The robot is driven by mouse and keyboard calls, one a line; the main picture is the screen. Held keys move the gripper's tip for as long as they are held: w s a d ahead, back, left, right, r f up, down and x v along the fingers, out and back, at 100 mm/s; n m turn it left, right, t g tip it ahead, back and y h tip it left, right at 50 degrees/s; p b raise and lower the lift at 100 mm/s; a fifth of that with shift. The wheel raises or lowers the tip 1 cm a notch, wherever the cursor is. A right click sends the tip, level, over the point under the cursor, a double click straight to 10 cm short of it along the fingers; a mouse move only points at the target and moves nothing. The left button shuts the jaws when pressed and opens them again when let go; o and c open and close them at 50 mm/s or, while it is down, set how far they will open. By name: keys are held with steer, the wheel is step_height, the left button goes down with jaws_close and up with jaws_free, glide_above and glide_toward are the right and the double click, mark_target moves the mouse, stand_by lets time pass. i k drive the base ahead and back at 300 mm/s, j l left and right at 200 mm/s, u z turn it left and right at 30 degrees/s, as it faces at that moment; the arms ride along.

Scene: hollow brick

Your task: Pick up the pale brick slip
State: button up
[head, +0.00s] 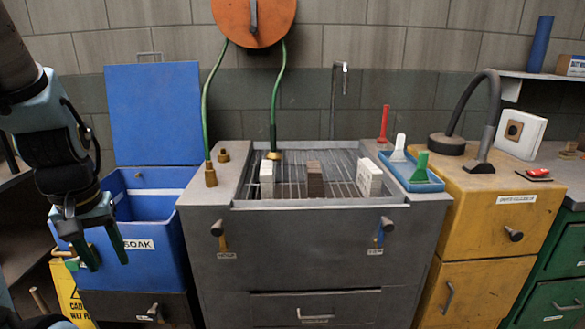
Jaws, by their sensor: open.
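Three upright blocks stand on a wire rack (340,190) set in the top of a grey cabinet. A narrow pale block (266,180) is at the left, a brown block (315,180) is in the middle, and a wider whitish block (368,178) is at the right. I cannot tell for sure which pale block is the brick slip. My gripper (108,265) hangs at the left, fingers pointing down, open and empty. It is in front of the blue soak bin, well left of the rack and lower in the picture.
The blue bin (158,250) has its lid raised. Brass fittings (210,175) stand on the grey cabinet's left edge.

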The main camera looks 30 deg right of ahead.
mark_target(369, 178)
steer(key=k+l+u, duration=0.15)
steer(key=l+u, duration=0.3)
steer(key=k+l+u, duration=0.2)
steer(key=l+u, duration=0.25)
steer(key=k+l+u, duration=0.25)
steer(key=u, duration=0.2)
steer(key=k+l+u, duration=0.25)
steer(key=u, duration=0.25)
steer(key=k+l+u, duration=0.1)
steer(key=k+l, duration=0.15)
steer(key=k, duration=0.5)
steer(key=k+l+u, duration=0.1)
steer(key=k, duration=0.65)
steer(key=k+l+u, duration=0.1)
steer(key=k, duration=0.65)
steer(key=l, duration=0.1)
